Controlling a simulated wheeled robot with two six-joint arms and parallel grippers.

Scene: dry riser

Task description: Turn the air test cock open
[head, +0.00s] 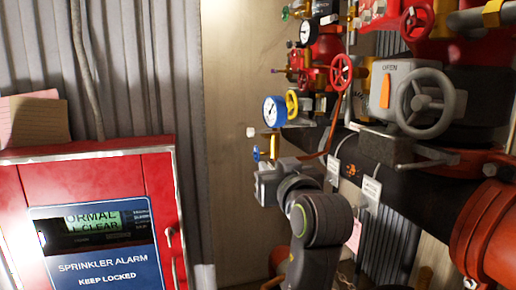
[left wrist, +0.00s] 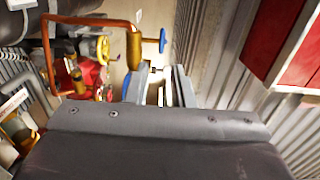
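A small cock with a blue handle (head: 256,153) sits on a brass fitting (head: 273,145) below the blue-rimmed gauge. In the left wrist view its blue handle (left wrist: 162,41) shows at the side of the brass body (left wrist: 133,48), at the end of a copper pipe. I cannot read a label naming it the air test cock. My left gripper (head: 262,176) is just below the handle. In the left wrist view its two fingers (left wrist: 157,88) stand apart with a light gap between them. I cannot tell whether they touch the cock. My right gripper is not in view.
A blue-rimmed gauge (head: 274,111) with a yellow handle (head: 291,104) is above the gripper. A grey handwheel (head: 425,103) and a black pipe (head: 400,190) are at right. A red sprinkler alarm cabinet (head: 160,185) stands at left. Bare wall (head: 230,110) lies between.

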